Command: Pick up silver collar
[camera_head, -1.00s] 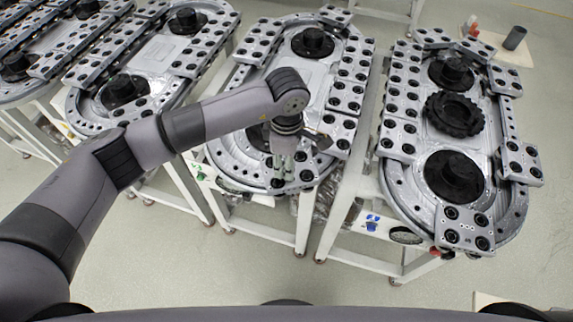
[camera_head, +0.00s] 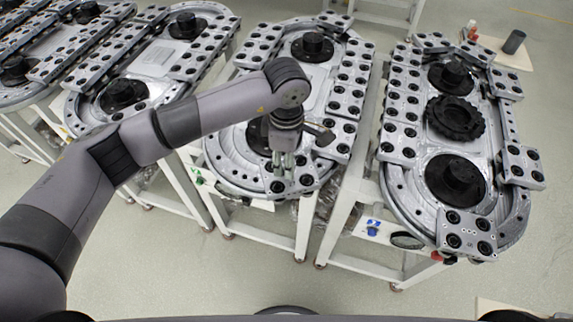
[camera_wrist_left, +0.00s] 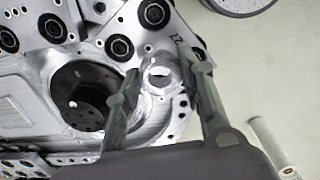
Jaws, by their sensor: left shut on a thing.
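The silver collar (camera_wrist_left: 160,77) is a small shiny ring between the fingers of my left gripper (camera_wrist_left: 160,62) in the left wrist view. The fingers are shut on it, one on each side. In the head view my left gripper (camera_head: 283,163) hangs over the near end of the middle ring track (camera_head: 240,178); the collar is too small there to make out. Whether the collar touches the track surface I cannot tell. My right gripper is not in view.
A black hub (camera_wrist_left: 85,100) stands close beside the gripper. Bearing-carriage plates (camera_head: 340,133) line the track's right side. Another ring track (camera_head: 400,185) with black hubs and a dark gear (camera_head: 455,117) stands to the right. Bare floor lies in front.

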